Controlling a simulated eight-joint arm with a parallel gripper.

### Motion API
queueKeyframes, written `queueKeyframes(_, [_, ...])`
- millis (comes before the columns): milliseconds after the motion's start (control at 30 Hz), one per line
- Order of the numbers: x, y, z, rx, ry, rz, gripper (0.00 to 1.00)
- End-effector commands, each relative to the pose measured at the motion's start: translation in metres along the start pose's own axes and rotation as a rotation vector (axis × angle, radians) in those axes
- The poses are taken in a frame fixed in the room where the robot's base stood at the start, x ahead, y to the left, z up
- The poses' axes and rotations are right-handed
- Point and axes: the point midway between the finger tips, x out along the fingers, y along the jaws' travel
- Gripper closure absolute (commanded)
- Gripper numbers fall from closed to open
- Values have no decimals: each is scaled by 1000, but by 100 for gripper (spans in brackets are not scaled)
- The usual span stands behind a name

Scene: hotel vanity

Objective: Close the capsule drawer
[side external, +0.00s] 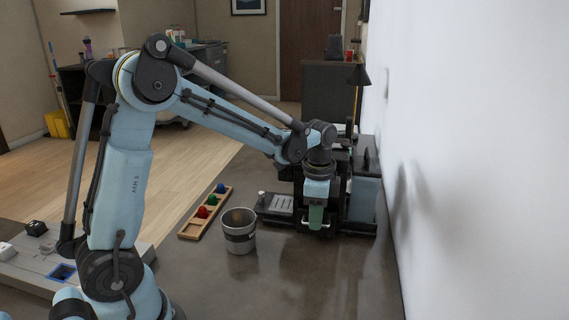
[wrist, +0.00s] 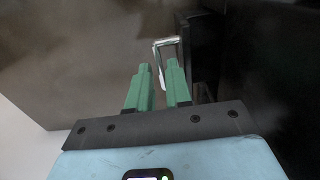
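The capsule drawer's dark front (wrist: 201,45) shows in the wrist view, right of my fingertips, with a silver loop handle (wrist: 166,42) on it. The drawer belongs to the black coffee machine (side external: 363,160) by the wall. My gripper (wrist: 158,68) has two green fingers with a gap between them. One leg of the handle shows in that gap, but I cannot tell whether it touches a finger. In the side view my gripper (side external: 317,226) points down in front of the machine and hides much of the drawer.
A metal cup (side external: 239,236) stands on the dark counter left of my gripper. Behind it is a wooden tray (side external: 188,233) with red, green and blue capsules. A drip tray (side external: 280,203) lies beside the machine. The white wall (side external: 470,170) is close on the right. The front counter is clear.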

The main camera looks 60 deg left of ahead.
Motion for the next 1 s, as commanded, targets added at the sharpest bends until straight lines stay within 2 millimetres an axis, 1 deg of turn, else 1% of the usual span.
queueKeyframes(233, [0, 0, 0, 0, -1, 0, 81])
queueKeyframes(367, [-6, 0, 0, 0, -1, 0, 81])
queueKeyframes(467, [-18, 0, 0, 0, -1, 0, 81])
queueKeyframes(800, [-77, 0, 0, 0, -1, 0, 81])
queueKeyframes(1000, [-105, 0, 0, 0, 0, 0, 81])
